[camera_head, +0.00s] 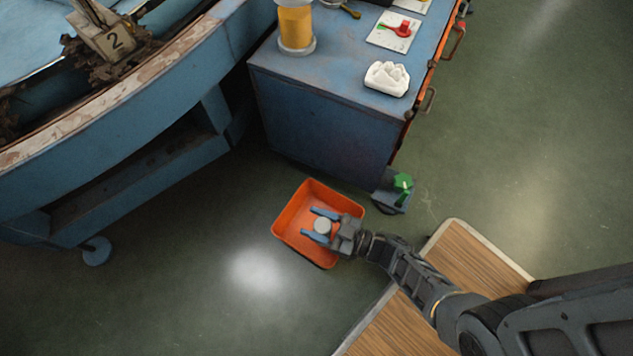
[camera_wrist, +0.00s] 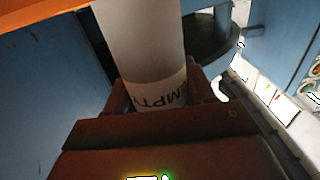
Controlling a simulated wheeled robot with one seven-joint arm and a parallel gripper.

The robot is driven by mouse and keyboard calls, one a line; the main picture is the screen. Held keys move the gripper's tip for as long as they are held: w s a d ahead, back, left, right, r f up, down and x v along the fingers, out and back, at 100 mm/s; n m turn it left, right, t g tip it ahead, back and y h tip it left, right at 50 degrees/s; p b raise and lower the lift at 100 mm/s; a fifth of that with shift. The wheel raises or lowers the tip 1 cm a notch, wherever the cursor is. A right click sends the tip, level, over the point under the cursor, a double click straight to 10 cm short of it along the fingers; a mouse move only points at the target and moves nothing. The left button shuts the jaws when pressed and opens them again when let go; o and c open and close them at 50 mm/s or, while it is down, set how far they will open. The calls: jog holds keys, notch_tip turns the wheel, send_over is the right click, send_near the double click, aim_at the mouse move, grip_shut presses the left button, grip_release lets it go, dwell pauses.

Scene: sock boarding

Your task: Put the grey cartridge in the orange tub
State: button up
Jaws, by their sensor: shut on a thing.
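The grey cartridge (camera_head: 322,226) shows as a pale round end between my fingers in the head view. In the wrist view it is a pale cylinder (camera_wrist: 140,40) with a white band reading "EMPTY". My gripper (camera_head: 314,225) is shut on it. The orange tub (camera_head: 292,204) stands on the floor, and my gripper and the cartridge are over its inside in the head view. I cannot tell how high the cartridge is above the tub's bottom, or whether it touches it. The cartridge's lower part is hidden.
A blue cabinet (camera_head: 320,125) stands just behind the tub, with a yellow spool (camera_head: 295,27) and a white lumpy object (camera_head: 387,78) on top. A small blue box with a green item (camera_head: 402,184) is right of the tub. Open green floor lies left and front.

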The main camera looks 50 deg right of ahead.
jog(key=shift+f+b, duration=1.65)
jog(key=shift+f, duration=0.8)
jog(key=shift+r, duration=0.1)
jog(key=o, duration=1.3)
